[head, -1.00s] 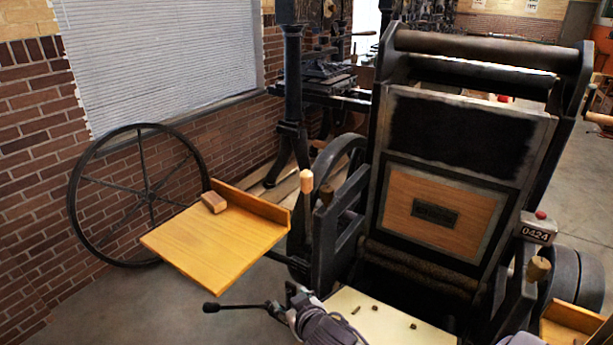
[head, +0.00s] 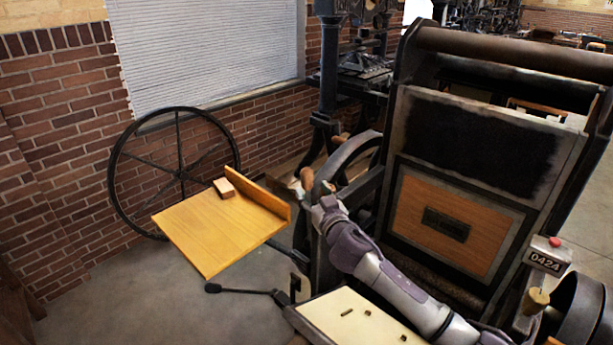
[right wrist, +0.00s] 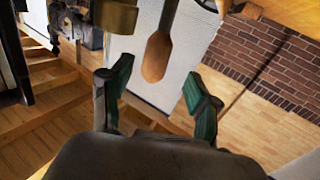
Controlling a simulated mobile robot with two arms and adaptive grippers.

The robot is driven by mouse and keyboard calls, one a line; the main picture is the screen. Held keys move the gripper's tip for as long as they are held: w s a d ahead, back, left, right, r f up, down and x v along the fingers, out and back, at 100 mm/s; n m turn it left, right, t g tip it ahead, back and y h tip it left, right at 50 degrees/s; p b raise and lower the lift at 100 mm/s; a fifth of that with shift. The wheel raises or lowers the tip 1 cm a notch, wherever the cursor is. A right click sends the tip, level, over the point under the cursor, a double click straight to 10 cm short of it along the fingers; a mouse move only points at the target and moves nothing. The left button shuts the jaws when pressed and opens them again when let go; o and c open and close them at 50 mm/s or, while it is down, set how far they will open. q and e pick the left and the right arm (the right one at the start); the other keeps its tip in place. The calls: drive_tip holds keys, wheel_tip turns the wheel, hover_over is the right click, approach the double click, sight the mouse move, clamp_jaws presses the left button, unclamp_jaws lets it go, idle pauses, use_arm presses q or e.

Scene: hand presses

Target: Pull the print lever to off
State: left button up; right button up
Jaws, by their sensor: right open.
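A lever with a rounded wooden handle (head: 307,179) stands at the left side of the black press (head: 398,200); it looks like the print lever. My right gripper (head: 317,196) is at this handle, with its arm reaching up from the lower right. In the right wrist view the wooden handle (right wrist: 157,56) shows ahead, its end between the two green fingertips of the open right gripper (right wrist: 157,78). Gaps show on both sides, wider on the right. The lever's lower part is hidden behind my gripper and arm in the head view. My left gripper is not in view.
A wooden feed board (head: 225,232) with a small block (head: 224,188) juts out to the left. Below it is a black-knobbed rod (head: 240,290).

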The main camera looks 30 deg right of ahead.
sight(309, 183)
drive_tip(key=w, duration=0.2)
drive_tip(key=w+d, duration=0.1)
drive_tip(key=w, duration=0.2)
drive_tip(key=shift+w+d+p, duration=0.1)
drive_tip(key=shift+w+p, duration=0.05)
drive_tip(key=shift+p, duration=0.2)
drive_tip(key=shift+w, duration=0.45)
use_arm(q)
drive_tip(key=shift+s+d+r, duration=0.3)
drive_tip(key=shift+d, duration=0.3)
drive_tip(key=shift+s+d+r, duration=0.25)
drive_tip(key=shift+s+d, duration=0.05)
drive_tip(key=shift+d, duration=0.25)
use_arm(e)
clamp_jaws()
drive_tip(key=shift+f, duration=0.1)
